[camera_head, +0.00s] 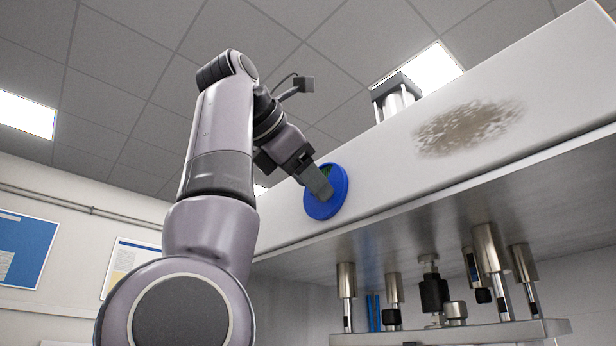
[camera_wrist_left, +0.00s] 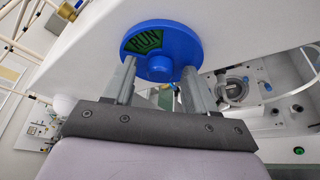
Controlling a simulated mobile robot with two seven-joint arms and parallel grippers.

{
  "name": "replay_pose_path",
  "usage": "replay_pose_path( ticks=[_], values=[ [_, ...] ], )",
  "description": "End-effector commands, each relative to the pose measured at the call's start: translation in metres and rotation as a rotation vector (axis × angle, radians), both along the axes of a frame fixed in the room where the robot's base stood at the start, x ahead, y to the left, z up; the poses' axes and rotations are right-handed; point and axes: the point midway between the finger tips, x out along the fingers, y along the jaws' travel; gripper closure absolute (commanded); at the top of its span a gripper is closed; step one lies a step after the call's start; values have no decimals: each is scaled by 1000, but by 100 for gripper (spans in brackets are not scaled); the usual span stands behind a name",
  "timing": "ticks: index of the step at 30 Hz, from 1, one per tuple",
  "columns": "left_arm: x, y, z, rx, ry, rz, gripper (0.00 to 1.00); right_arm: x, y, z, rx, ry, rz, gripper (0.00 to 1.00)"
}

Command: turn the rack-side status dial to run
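The status dial (camera_head: 338,190) is a round blue disc on the front of the white beam, at its left end. In the left wrist view the dial (camera_wrist_left: 178,42) has a round hub at its centre and a green window at its upper left reading "RUN". My left gripper (camera_head: 322,190) is at the dial's face. In the left wrist view the left gripper (camera_wrist_left: 158,80) has its two fingers apart, one on each side of the hub, with gaps visible. Whether the fingertips touch the disc I cannot tell. The right gripper is not in view.
The white beam (camera_head: 400,170) runs across to the right, with a dark speckled patch (camera_head: 468,128). Below it stand metal press columns (camera_head: 490,250) and fittings. In the left wrist view, machine parts (camera_wrist_left: 235,85) lie beyond the beam. Open room lies left of the beam.

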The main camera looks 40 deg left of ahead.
Motion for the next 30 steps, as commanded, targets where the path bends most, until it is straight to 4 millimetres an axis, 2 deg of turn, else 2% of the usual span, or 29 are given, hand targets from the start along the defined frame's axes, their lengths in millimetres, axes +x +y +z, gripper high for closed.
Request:
replay_pose_path(
  ticks=[8, 16, 21, 30],
  values=[
    [-6, -1, 2, 1, 0, 0, 44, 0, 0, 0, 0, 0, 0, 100],
    [-47, -9, 14, 2, -2, 0, 44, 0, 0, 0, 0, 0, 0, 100],
    [-64, -13, 18, 1, 0, 0, 44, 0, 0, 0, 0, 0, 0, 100],
    [-67, -14, 19, 1, 2, 0, 44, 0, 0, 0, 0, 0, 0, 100]
  ],
)
